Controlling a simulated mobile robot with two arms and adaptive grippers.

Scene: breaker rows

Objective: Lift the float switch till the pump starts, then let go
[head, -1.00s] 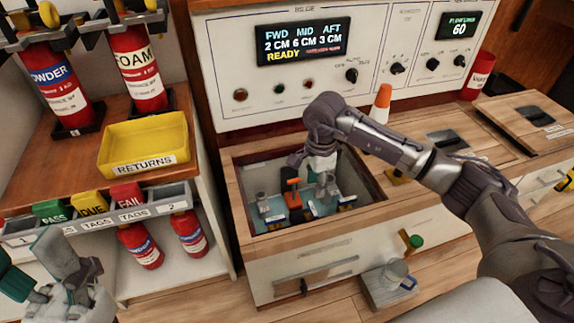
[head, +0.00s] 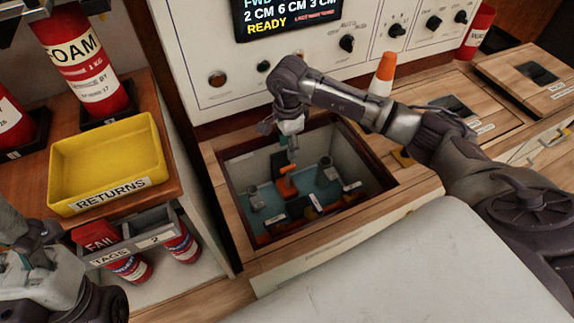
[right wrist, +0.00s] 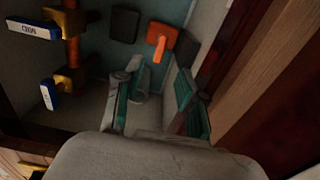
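The orange float switch (head: 287,184) sits low in the open square well (head: 364,155). It also shows in the right wrist view (right wrist: 162,40), beyond the fingertips at top centre. My right gripper (head: 292,150) reaches into the well's back left part, above and close to the float. In the right wrist view its teal-padded fingers (right wrist: 158,98) stand apart with nothing between them. I see no clear contact with the float. My left gripper (head: 50,285) is at the lower left, away from the well; its fingertips are not clear.
The panel display (head: 290,15) reads READY. Pipes with labelled valves, one blue-tagged MID (right wrist: 35,27), lie beside the float in the well. An orange-and-white cone (head: 383,75) stands behind it. A yellow RETURNS tray (head: 110,165) is at left.

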